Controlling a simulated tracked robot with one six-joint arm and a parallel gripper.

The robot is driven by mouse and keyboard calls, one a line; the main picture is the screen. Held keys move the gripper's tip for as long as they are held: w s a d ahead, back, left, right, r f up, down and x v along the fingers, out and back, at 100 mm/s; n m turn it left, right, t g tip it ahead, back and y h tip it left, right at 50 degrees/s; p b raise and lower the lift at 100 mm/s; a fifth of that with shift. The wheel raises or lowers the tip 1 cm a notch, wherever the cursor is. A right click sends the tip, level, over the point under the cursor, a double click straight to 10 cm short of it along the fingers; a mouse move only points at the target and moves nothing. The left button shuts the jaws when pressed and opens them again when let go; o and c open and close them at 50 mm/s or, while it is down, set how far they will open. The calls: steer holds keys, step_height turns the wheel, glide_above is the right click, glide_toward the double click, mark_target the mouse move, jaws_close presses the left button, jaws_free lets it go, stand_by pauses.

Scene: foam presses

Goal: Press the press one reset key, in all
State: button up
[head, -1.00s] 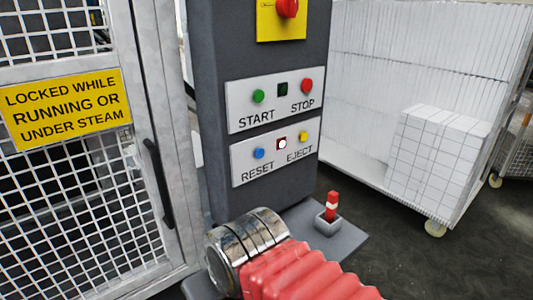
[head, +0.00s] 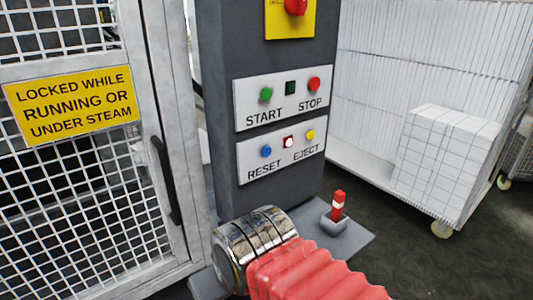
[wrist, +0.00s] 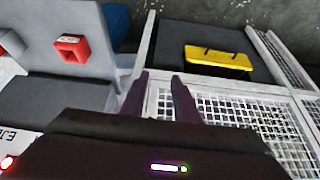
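The blue RESET key (head: 266,151) sits at the left of the lower white panel (head: 249,172) on the dark grey column (head: 228,80). A lit white lamp in a red frame (head: 288,142) is to its right, then the yellow EJECT key (head: 310,135). Nothing covers the RESET key in the head view. My gripper (wrist: 160,75) shows in the wrist view as two dark fingers with a gap and nothing between them. It is out of sight in the head view. The wrist view shows part of the EJECT lettering at its left edge, but no RESET key.
The upper panel (head: 245,121) holds the green START and red STOP keys; a red knob (head: 295,5) is above. A mesh gate (head: 75,185) stands left. A red-and-white post (head: 338,205) stands at the column's foot. A white-loaded trolley (head: 440,225) is right.

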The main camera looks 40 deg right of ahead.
jaws_close()
stand_by(1.1)
